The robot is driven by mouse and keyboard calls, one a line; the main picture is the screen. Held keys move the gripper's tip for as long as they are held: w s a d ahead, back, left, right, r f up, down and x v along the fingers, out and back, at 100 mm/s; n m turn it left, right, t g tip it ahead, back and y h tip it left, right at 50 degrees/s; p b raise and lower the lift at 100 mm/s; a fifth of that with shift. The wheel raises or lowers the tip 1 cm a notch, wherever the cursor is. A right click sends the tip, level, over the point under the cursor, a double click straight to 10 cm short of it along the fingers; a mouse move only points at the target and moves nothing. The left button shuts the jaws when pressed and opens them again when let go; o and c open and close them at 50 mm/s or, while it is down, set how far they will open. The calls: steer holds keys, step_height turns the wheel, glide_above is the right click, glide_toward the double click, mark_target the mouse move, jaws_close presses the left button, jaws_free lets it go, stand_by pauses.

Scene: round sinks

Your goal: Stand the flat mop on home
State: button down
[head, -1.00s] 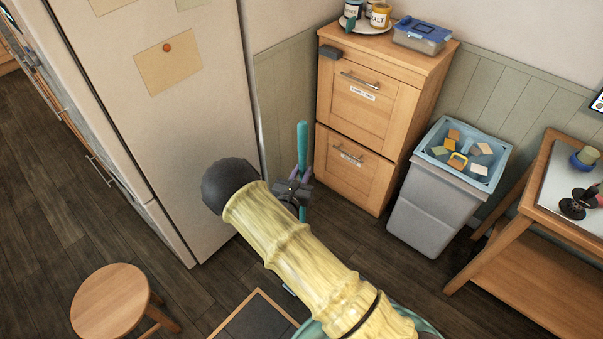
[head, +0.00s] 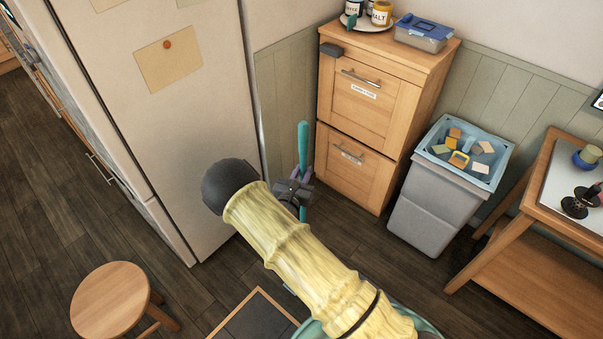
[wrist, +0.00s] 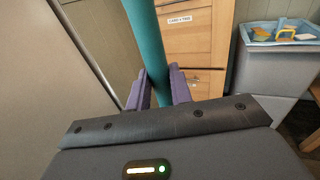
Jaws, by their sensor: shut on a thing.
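The flat mop shows as a teal handle (head: 303,147), close to upright, in front of the gap between the fridge and the wooden cabinet. My gripper (head: 302,190) is shut on this handle. In the wrist view the handle (wrist: 147,45) runs up between the two purple fingers (wrist: 160,88). The mop's lower end and head are hidden behind my arm. I cannot pick out a place marked as home. A dark mat with a wooden frame (head: 252,322) lies on the floor, partly hidden by my arm.
A tall fridge (head: 150,130) stands at left, a wooden drawer cabinet (head: 365,120) behind. A grey bin (head: 432,205) with a blue tray of blocks (head: 492,163) stands right of it. A wooden table (head: 545,240) is at far right. A round stool (head: 110,298) stands front left.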

stand_by(0.3)
steer(key=c, duration=0.7)
jaws_free()
steer(key=shift+s, duration=0.1)
steer(key=shift+b+v, duration=0.4)
steer(key=shift+v, duration=2.5)
